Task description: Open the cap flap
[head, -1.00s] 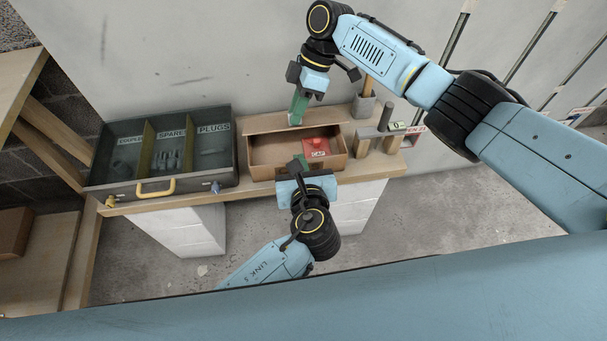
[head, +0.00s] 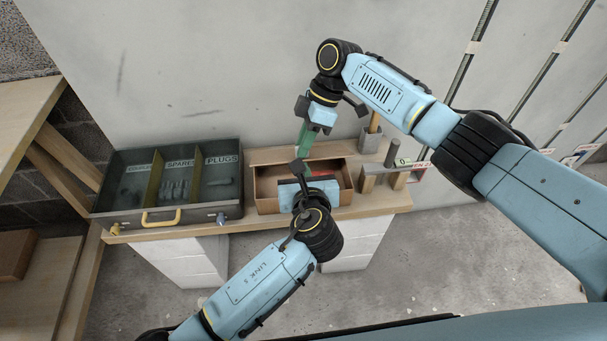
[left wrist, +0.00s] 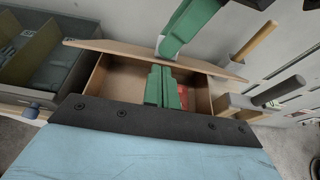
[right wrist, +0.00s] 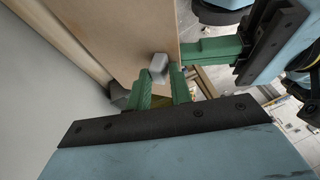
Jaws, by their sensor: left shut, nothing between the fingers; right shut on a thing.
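The wooden cap flap (head: 270,156) stands raised along the back edge of the open wooden box (head: 266,203). It shows as a thin board in the left wrist view (left wrist: 105,48). My right gripper (head: 301,152) reaches down from above with green fingers.
A grey divided case (head: 214,217) marked SPARES and PLUGS stands left of the box. A wooden stand (head: 368,182) with a grey cylinder and a pot (head: 370,143) are at right. The wall is close behind.

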